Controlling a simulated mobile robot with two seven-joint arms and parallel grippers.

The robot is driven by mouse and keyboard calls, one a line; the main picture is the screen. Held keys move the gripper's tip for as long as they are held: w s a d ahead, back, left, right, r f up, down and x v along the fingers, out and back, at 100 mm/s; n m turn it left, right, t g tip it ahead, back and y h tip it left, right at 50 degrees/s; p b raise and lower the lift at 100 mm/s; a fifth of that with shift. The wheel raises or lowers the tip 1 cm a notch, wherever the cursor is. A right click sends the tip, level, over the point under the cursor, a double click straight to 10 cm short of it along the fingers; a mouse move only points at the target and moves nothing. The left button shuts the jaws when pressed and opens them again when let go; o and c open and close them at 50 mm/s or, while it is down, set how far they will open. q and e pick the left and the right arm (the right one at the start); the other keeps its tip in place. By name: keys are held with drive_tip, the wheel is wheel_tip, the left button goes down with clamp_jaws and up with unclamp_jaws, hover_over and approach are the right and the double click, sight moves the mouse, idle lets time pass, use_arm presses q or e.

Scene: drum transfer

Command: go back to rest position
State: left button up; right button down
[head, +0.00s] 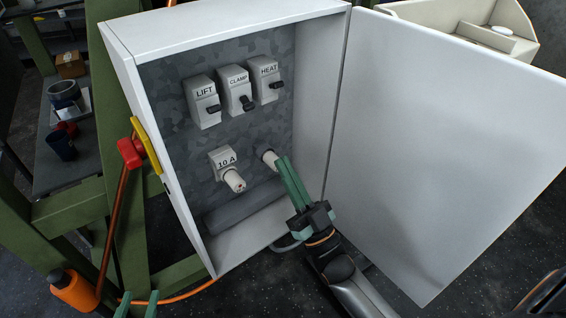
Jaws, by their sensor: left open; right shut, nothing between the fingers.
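My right gripper (286,172) reaches into an open white cabinet (225,23) from the lower right. Its green fingers are shut with nothing between them. The fingertips are beside a small pale round fitting (268,156) on the cabinet's back panel; I cannot tell whether they touch it. My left gripper (137,305) shows only as two green fingertips at the bottom edge, apart and empty, left of and below the cabinet. The rest of it is out of view.
The cabinet's door (450,150) stands open on the right, beside my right arm. Inside are the LIFT (203,103), CLAMP (236,92) and HEAT (265,80) switches and a 10 A holder (225,163). A green frame (95,205) and an orange bottle (75,290) are left.

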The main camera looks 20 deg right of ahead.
use_arm(q)
drive_tip(key=shift+s+f, duration=0.1)
use_arm(e)
drive_tip(key=s+a+f+n+g+h, duration=0.1)
drive_tip(key=s+a+f+g, duration=0.1)
drive_tip(key=s+f+g, duration=0.35)
drive_tip(key=s+a+f+g+h, duration=0.1)
drive_tip(key=s+f+g, duration=0.2)
drive_tip(key=f+g, duration=0.5)
use_arm(q)
drive_tip(key=s+a+r+n+g+y+p, duration=0.1)
drive_tip(key=s+r+g+p, duration=0.3)
drive_tip(key=p, duration=1.7)
drive_tip(key=s+a, duration=0.1)
drive_tip(key=s, duration=0.2)
drive_tip(key=shift+s+n+g+y, duration=0.3)
drive_tip(key=shift+s+n+g, duration=0.1)
use_arm(e)
drive_tip(key=s+d+r+m+g+h, duration=0.1)
drive_tip(key=s+r+g+h, duration=0.1)
drive_tip(key=s, duration=0.4)
drive_tip(key=shift+s+d+r+m+g, duration=0.25)
drive_tip(key=shift+s+d+m+g, duration=0.1)
drive_tip(key=shift+s+d+m, duration=0.05)
use_arm(q)
drive_tip(key=shift+r, duration=0.15)
use_arm(e)
drive_tip(key=shift+d, duration=0.1)
